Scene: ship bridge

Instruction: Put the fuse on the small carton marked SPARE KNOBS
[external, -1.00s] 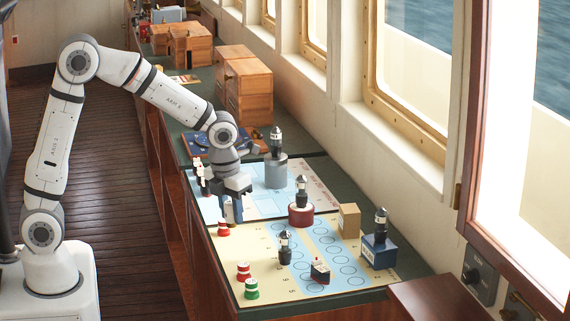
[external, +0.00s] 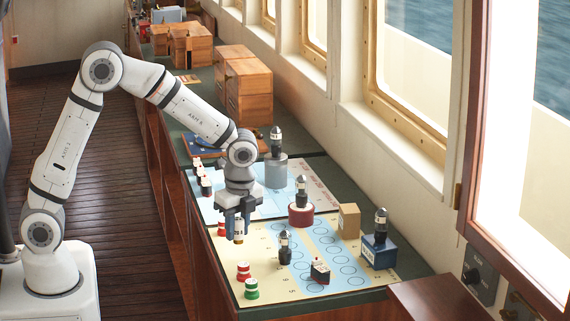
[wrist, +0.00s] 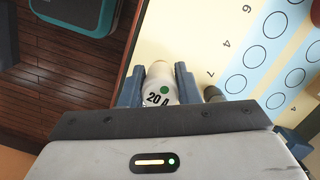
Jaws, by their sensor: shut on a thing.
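My gripper (external: 238,226) is shut on the fuse (external: 238,236), which points down between the blue fingers over the near left part of the chart table. In the wrist view the fuse (wrist: 160,88) is a pale cylinder with a green dot and "20 A" on it, between the two fingers. I cannot tell how far it is above the surface. A small tan carton (external: 349,220) stands to the right of my gripper, beyond the red round base. Its top looks bare; its marking is not legible.
Between gripper and carton stands a dark-topped piece on a red base (external: 301,214). Another dark piece (external: 285,247) stands nearer. A blue box (external: 379,252) bears a dark piece. Red (external: 243,271) and green (external: 251,288) striped pieces stand near the front edge.

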